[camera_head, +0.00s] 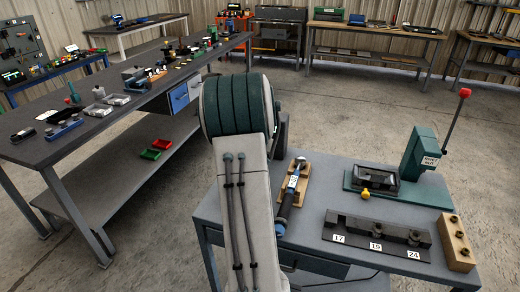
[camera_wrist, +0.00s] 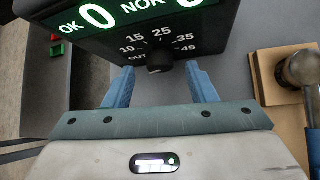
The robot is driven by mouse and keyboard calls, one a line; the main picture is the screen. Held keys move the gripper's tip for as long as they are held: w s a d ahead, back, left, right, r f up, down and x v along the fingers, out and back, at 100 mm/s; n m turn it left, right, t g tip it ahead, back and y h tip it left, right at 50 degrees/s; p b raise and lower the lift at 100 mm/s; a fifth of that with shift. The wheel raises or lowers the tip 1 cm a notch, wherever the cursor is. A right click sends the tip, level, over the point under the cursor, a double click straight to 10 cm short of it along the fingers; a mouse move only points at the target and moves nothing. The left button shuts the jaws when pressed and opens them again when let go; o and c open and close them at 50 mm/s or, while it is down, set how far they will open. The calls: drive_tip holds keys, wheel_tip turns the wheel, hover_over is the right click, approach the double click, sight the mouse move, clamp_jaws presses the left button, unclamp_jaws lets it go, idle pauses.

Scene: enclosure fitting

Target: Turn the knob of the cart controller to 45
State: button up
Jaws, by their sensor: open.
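The cart controller (camera_wrist: 212,40) is a black box at the top of the wrist view, with a lit green display reading OK 0 and NOK 0, partly cut off. Below it is a dark round knob (camera_wrist: 160,60) ringed by the marks OUT, 10, 15, 25, 35 and 45. I cannot make out where the knob points. My gripper (camera_wrist: 159,68) is open, its two blue fingers on either side of the knob with gaps visible. In the head view my arm hides the controller and gripper.
Right of the controller, a tool lies on a wooden holder (camera_wrist: 264,78). The cart (camera_head: 318,168) also carries a green press (camera_head: 420,152) with a red-knobbed lever, a socket rack (camera_head: 370,236) marked 17, 19, 24, and a wooden block (camera_head: 457,240). A long bench stands left.

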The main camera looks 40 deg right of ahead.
drive_tip(key=shift+x, duration=1.3)
drive_tip(key=c, duration=1)
drive_tip(key=shift+o, duration=0.2)
